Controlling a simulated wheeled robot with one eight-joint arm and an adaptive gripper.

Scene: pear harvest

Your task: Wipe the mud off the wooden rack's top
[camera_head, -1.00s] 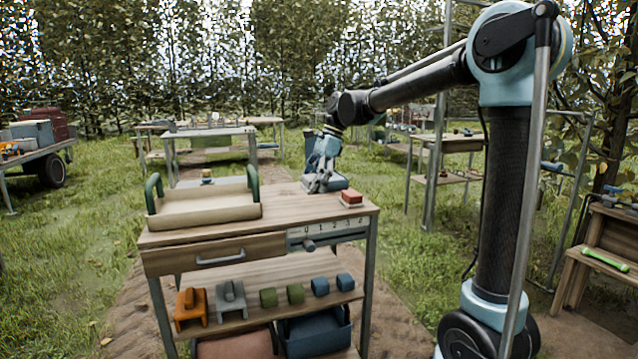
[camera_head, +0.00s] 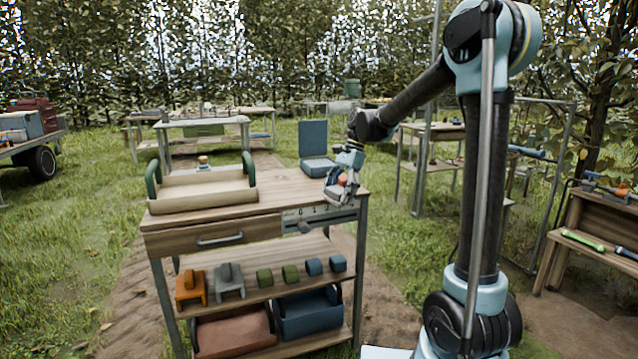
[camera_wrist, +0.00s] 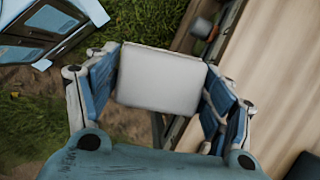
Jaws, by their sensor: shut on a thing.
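My gripper (camera_head: 342,192) is at the right front edge of the near wooden bench (camera_head: 285,190). It is shut on a small block (camera_head: 343,179), which shows red in the head view. In the wrist view a plain pale grey face of the held block (camera_wrist: 160,82) fills the space between the fingers. I cannot tell whether it touches the bench. A wooden rack (camera_head: 615,222) with a lower shelf stands at the far right, partly cut off. Another rack (camera_head: 440,128) stands behind my arm. I cannot make out mud on either top.
A wooden tray (camera_head: 205,200) with green handles sits on the bench's left. A drawer (camera_head: 215,239) and numbered slider scale (camera_head: 320,217) face front. Shelves below hold coloured blocks and bins. Grass on the left is open.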

